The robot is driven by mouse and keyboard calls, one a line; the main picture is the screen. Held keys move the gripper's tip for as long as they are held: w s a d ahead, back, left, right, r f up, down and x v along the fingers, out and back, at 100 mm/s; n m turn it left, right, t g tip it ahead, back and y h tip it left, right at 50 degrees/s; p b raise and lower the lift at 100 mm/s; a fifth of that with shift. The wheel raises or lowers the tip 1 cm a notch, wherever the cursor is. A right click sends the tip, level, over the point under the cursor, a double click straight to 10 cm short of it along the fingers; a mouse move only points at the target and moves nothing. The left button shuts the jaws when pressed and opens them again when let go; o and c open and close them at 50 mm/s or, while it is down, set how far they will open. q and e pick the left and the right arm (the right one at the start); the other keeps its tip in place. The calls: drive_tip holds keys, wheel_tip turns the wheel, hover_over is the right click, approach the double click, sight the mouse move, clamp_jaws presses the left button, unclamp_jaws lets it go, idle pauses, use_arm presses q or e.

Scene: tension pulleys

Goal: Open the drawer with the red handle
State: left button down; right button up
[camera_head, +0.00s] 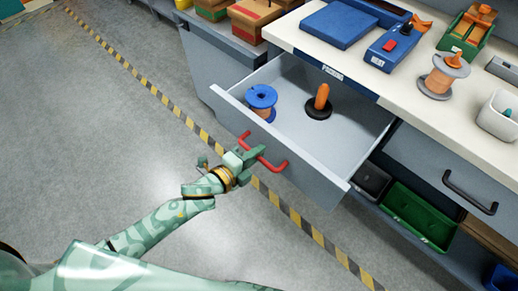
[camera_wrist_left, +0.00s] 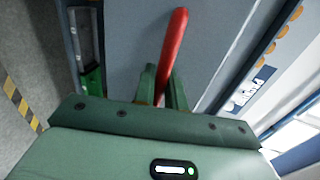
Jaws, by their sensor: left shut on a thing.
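The grey drawer (camera_head: 226,98) with the red handle (camera_head: 272,163) stands pulled well out from the bench. Inside it are a blue-topped spool (camera_head: 262,99) and an orange peg on a dark round base (camera_head: 319,104). My left gripper (camera_head: 256,156) is shut on the red handle at the drawer's front. In the left wrist view the red handle (camera_wrist_left: 175,45) runs up from between the fingers (camera_wrist_left: 163,88). The fingertips are partly hidden there. My right gripper is not in view.
The white worktop (camera_head: 295,36) above holds a blue flat box (camera_head: 338,24), a blue tool (camera_head: 389,45), a green holder (camera_head: 467,32) and an orange spool (camera_head: 443,74). A closed drawer with a dark handle (camera_head: 470,193) is to the right. A green bin (camera_head: 418,216) sits below. Open floor lies left.

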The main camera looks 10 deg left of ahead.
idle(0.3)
use_arm(q)
drive_tip(key=c, duration=1.5)
unclamp_jaws()
drive_tip(key=shift+s+a, duration=0.1)
